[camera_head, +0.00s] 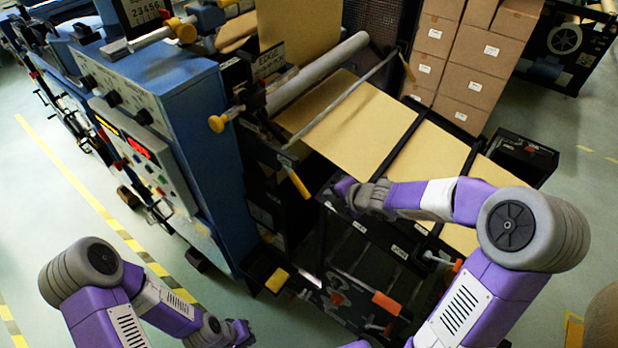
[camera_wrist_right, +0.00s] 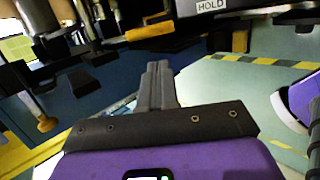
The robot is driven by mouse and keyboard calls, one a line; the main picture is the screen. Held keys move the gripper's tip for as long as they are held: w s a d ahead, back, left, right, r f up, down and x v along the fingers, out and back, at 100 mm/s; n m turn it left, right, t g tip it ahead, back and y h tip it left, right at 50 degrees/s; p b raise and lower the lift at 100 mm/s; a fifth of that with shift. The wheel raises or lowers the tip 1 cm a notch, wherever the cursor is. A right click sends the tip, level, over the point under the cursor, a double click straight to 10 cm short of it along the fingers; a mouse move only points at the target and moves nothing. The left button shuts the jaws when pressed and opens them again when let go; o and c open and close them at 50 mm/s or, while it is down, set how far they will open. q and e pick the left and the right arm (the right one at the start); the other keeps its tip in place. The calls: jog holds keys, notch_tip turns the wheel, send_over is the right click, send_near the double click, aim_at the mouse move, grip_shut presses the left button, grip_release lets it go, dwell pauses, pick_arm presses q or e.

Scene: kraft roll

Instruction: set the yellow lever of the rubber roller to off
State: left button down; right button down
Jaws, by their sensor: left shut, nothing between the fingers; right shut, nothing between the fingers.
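A yellow lever (camera_head: 298,183) hangs at the near end of a thin bar, in front of the grey roller (camera_head: 318,75) on the blue machine. I cannot read its setting. My right gripper (camera_head: 343,187) is shut and empty, just right of this lever and apart from it. In the right wrist view the shut fingers (camera_wrist_right: 156,80) point toward the machine, below a yellow bar (camera_wrist_right: 150,31); I cannot tell whether that is the same lever. A HOLD label (camera_wrist_right: 212,4) shows above. My left gripper (camera_head: 240,332) is shut and empty, low over the floor.
The brown kraft sheet (camera_head: 365,120) runs across the machine to the right. A yellow knob (camera_head: 217,123) sticks out left of the lever. An orange handle (camera_head: 386,303) and a yellow block (camera_head: 277,280) lie lower down. Cardboard boxes (camera_head: 468,85) stand behind.

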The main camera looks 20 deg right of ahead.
jog(key=b, duration=0.7)
send_near(302, 193)
jog(key=x, duration=0.5)
jog(key=shift+w+d+r, duration=0.25)
jog(key=shift+w+r, duration=0.1)
jog(key=shift+w, duration=0.05)
jog(key=shift+w+a+f, duration=0.2)
jog(key=shift+w+f, duration=0.15)
jog(key=shift+w, duration=0.2)
jog(key=f+t+b, duration=0.1)
jog(key=b, duration=0.3)
jog(key=w+a+f+t+y+b, duration=0.1)
jog(key=b, duration=0.4)
jog(key=w+f+t+b, duration=0.1)
jog(key=b, duration=0.4)
jog(key=shift+w+a+f+y, duration=0.1)
jog(key=shift+a+f+y, duration=0.2)
jog(key=shift+f, duration=0.1)
jog(key=shift+a+r+b, duration=0.1)
jog(key=shift+b, duration=0.4)
jog(key=shift+r, duration=0.1)
